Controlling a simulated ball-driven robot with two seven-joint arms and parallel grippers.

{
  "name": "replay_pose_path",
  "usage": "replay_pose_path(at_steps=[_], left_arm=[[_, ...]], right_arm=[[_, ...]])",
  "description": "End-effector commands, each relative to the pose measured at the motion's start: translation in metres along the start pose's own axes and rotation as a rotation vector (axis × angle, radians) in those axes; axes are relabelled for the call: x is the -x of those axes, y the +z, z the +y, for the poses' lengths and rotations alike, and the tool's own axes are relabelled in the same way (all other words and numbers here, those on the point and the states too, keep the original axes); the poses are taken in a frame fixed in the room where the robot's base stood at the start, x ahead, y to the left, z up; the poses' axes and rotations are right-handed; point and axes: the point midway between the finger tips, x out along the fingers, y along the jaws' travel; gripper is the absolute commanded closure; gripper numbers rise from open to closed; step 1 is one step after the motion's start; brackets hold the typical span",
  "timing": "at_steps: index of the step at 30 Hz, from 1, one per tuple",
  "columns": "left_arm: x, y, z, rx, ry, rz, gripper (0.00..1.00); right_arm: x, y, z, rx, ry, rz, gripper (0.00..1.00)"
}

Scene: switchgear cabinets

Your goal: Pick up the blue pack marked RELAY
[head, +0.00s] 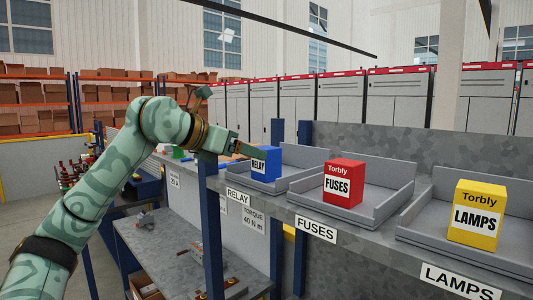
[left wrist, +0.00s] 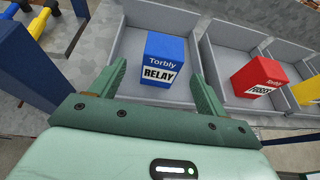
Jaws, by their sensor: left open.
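The blue pack marked RELAY (head: 266,163) stands upright in the leftmost grey tray on the shelf. In the left wrist view the blue pack (left wrist: 163,60) stands between and beyond the two fingers, with its label facing me. My left gripper (head: 254,152) reaches in from the left at the pack, and one finger overlaps the pack's upper left in the head view. In the left wrist view my left gripper (left wrist: 160,84) has its fingers wide apart with nothing held between them. My right gripper is in neither view.
A red FUSES pack (head: 343,183) and a yellow LAMPS pack (head: 476,215) stand in trays to the right. Low tray walls (head: 318,155) surround the packs. A blue post (head: 210,230) rises in front of the shelf's left end. A lower bench (head: 180,255) is below.

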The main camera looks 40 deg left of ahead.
Motion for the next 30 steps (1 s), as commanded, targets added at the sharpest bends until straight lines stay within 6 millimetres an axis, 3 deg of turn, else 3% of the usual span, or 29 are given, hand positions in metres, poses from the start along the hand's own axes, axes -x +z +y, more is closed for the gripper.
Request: replay_pose_path(at_steps=[3,11,18,26,30], left_arm=[[-0.022,0.002,-0.001,0.003,-0.004,0.001,0.25],[-0.047,0.001,-0.002,0.002,-0.004,0.002,0.25],[-0.083,0.000,-0.003,0.001,-0.002,0.001,0.25],[-0.089,-0.002,-0.002,-0.001,0.000,0.001,0.25],[-0.089,-0.002,-0.002,-0.001,0.000,0.001,0.58]], right_arm=[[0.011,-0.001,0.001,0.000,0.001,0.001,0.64],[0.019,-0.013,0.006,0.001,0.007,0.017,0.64],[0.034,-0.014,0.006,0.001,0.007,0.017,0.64],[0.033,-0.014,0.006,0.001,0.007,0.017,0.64],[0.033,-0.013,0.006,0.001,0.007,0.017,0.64]])
